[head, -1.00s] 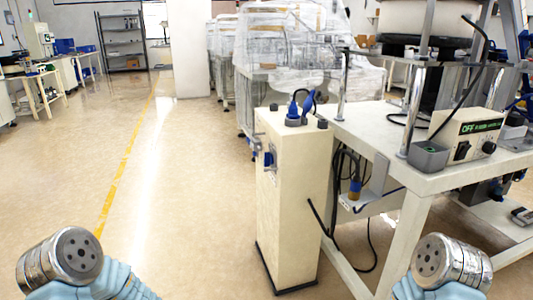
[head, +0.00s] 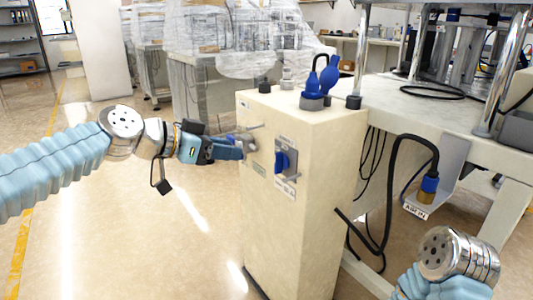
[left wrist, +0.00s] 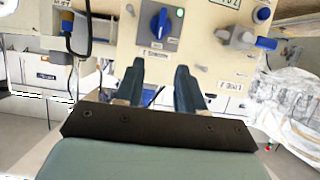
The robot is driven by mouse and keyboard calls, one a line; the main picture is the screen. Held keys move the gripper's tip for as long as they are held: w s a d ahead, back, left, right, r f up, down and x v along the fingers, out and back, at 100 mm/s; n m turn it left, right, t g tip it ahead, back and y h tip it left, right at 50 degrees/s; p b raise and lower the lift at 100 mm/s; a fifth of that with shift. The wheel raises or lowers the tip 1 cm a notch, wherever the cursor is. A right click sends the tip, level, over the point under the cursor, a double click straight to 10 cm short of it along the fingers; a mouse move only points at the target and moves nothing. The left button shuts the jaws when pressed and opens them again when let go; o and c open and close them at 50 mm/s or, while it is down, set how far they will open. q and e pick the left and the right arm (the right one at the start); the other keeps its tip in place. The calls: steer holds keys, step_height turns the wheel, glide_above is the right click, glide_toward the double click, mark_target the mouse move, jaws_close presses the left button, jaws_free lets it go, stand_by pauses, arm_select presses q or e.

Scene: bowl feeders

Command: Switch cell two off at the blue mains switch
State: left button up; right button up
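The blue mains switch (head: 286,161) is a rotary knob on a grey plate on the cream cabinet's front face. Its handle looks roughly upright. My left gripper (head: 238,149) is just left of the switch in the head view, near a grey fitting on the cabinet. In the left wrist view my left gripper (left wrist: 160,66) is open and empty, apart from the knob. My right gripper is not visible; only its wrist shows.
A blue-handled valve (left wrist: 262,42) is at the right in the wrist view. A bench (head: 420,115) with a hanging hose (head: 393,170) stands to the right. Floor at left is clear.

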mark_target(275, 154)
arm_select(q)
steer(key=x, duration=0.4)
steer(key=p+x, duration=0.1)
steer(key=x, duration=0.4)
steer(key=p+x, duration=0.1)
steer(key=x, duration=0.3)
steer(key=shift+w+d+r, duration=0.2)
steer(key=shift+w+d, duration=0.05)
steer(key=shift+d, duration=0.05)
steer(key=shift+c, duration=0.4)
jaws_close()
